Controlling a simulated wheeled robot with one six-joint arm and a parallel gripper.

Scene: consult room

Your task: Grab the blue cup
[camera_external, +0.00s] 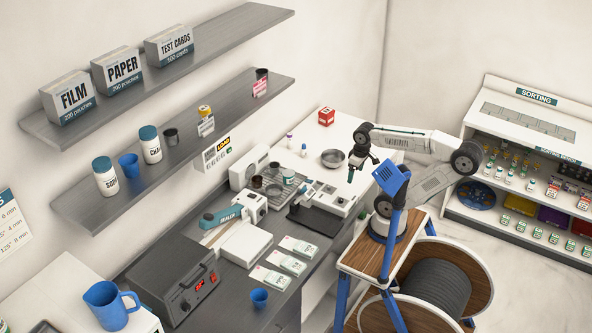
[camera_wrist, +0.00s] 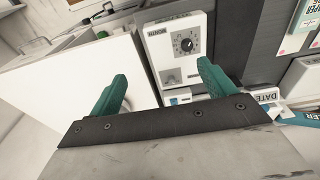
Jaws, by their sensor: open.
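A small blue cup (camera_external: 260,298) stands upright on the dark counter, near its front edge, in front of the white packets. A second blue cup (camera_external: 128,166) stands on the lower wall shelf between two white bottles. No blue cup shows in the wrist view. My gripper (camera_external: 362,169) hangs in the air near the far right end of the counter, well apart from both cups. In the wrist view its two green fingers (camera_wrist: 161,78) are spread wide with nothing between them, above a white device with a dial (camera_wrist: 183,48).
A blue jug (camera_external: 111,305) stands at the lower left. A dark control box (camera_external: 180,278), a sealer (camera_external: 226,217), a white machine (camera_external: 330,198) and white packets (camera_external: 286,261) crowd the counter. The shelf (camera_external: 92,207) overhangs its back. A cable reel (camera_external: 440,290) stands at right.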

